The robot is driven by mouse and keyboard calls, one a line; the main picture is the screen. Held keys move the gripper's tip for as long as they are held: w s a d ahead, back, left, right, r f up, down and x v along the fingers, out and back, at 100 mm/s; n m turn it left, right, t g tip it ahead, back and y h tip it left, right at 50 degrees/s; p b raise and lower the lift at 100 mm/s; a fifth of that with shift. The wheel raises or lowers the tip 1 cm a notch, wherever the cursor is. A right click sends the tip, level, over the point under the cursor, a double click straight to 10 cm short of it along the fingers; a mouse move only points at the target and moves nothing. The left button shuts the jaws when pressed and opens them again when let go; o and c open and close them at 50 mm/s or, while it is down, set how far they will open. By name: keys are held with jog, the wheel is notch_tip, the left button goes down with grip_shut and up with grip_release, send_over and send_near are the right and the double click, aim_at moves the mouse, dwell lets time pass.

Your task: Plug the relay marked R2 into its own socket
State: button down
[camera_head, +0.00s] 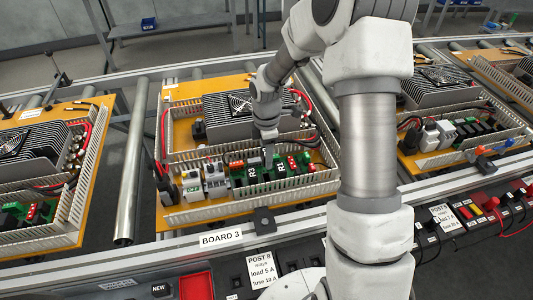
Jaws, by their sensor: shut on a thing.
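My gripper (268,150) points down over the relay row of the middle board (165,212), marked BOARD 3. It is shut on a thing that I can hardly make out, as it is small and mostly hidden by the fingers. Under and beside the fingertips is a row of green and dark relay sockets. I cannot tell whether the held thing touches a socket.
Slotted white duct walls (240,205) frame the relay row. A finned grey block (225,112) and red and black cables (305,103) lie behind it. White modules (215,182) stand left. A red tray (196,286) is at the front. Other boards stand on both sides.

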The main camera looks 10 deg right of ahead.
jog(key=shift+f+b, duration=1.85)
jog(key=shift+f, duration=1.1)
jog(key=shift+f, duration=1)
dwell(0.9)
jog(key=shift+c, duration=2.2)
grip_release()
jog(key=shift+r+p, duration=1.95)
jog(key=shift+r, duration=0.6)
